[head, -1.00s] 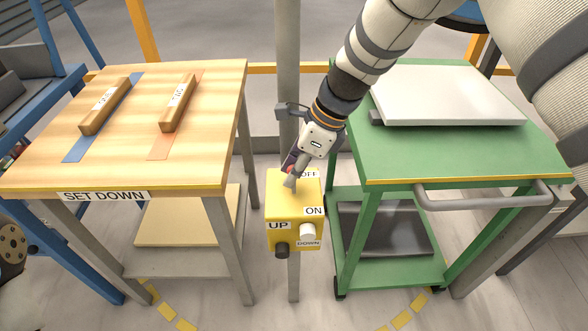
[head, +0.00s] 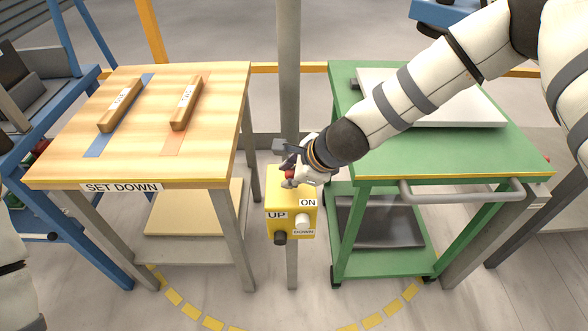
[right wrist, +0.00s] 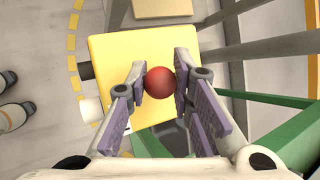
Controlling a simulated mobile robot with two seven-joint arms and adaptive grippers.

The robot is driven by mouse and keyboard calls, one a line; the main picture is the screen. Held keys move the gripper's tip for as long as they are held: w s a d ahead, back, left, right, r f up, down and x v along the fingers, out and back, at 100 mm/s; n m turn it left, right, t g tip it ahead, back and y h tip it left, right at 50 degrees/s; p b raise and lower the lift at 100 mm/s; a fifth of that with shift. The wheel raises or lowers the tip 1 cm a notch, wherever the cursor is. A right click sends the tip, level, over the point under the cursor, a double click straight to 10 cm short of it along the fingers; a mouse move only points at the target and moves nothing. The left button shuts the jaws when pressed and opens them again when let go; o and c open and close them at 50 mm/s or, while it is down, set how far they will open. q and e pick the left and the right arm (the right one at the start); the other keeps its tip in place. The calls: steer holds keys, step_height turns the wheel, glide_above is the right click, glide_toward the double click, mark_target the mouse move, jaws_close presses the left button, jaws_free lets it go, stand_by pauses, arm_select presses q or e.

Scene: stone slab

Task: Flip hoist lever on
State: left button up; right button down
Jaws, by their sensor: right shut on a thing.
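The yellow hoist control box (head: 283,203) is on a grey post between two tables, and it fills the upper middle of the right wrist view (right wrist: 115,55). Its lever has a red ball knob (right wrist: 160,82), which shows as a small red spot in the head view (head: 289,174). My right gripper (head: 288,179) is at the upper part of the box, its purple-padded fingers (right wrist: 160,90) shut on the knob from both sides. The ON label (head: 308,202) is visible; the OFF label and the lever's shaft are hidden. My left gripper is out of view.
A black UP button (head: 279,238) and a white DOWN button (head: 302,222) stick out below. A wooden table (head: 150,160) with two labelled bars stands left. A green cart (head: 460,165) with a handle (head: 460,192) and a pale slab (head: 480,108) stands right, close to my right arm.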

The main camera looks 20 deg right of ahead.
steer(key=shift+s+a+f+n+t+h, duration=0.2)
steer(key=shift+s+t, duration=0.4)
steer(key=shift+t, duration=0.6)
steer(key=shift+s+a+f+n+t+h, duration=0.1)
steer(key=shift+s+f+n+t+h, duration=0.15)
steer(key=shift+s+t, duration=0.65)
steer(key=shift+w+t, duration=0.35)
steer(key=shift+t, duration=0.05)
steer(key=c, duration=1.4)
jaws_free()
steer(key=shift+d, duration=0.1)
steer(key=v, duration=1.2)
